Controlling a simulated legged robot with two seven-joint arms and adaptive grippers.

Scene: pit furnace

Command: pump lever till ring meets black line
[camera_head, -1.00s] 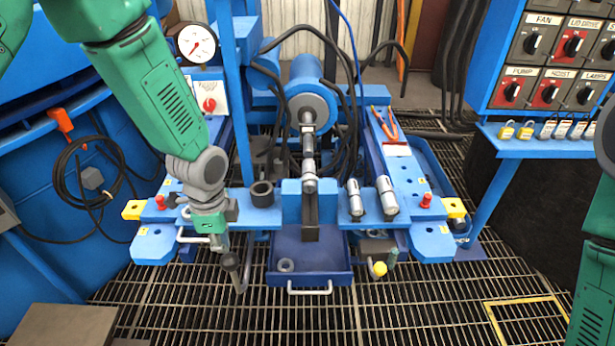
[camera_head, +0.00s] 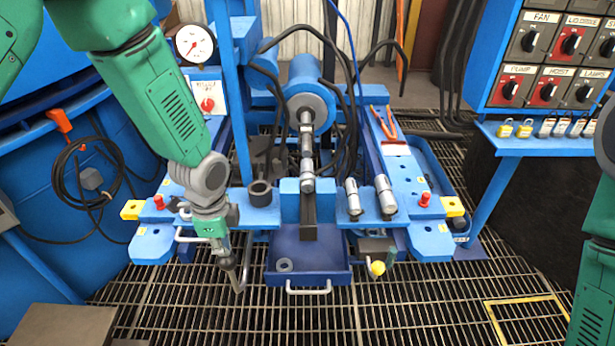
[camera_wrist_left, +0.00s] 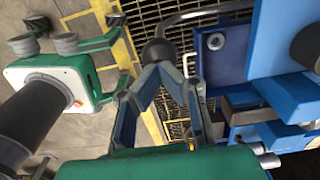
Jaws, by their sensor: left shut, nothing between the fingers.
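A bent grey lever (camera_head: 243,265) with a dark grip sits at the left front of the blue press bench. Its rod curves across the top of the left wrist view, with the dark grip (camera_wrist_left: 158,52) at its end. My left gripper (camera_head: 227,259) is shut, with its fingertips at the dark grip; I cannot tell whether they touch it. The shiny ram rod (camera_head: 307,150) points forward from the blue cylinder, with a ring-like collar (camera_head: 308,184) at its front end. I cannot make out the black line. My right gripper is not visible.
A dial gauge (camera_head: 195,43) stands at the back left. A blue tray (camera_head: 335,279) with a loose ring (camera_head: 284,265) lies below the bench. A yellow-knobbed handle (camera_head: 377,268) is right of the tray. Grating floor is clear in front.

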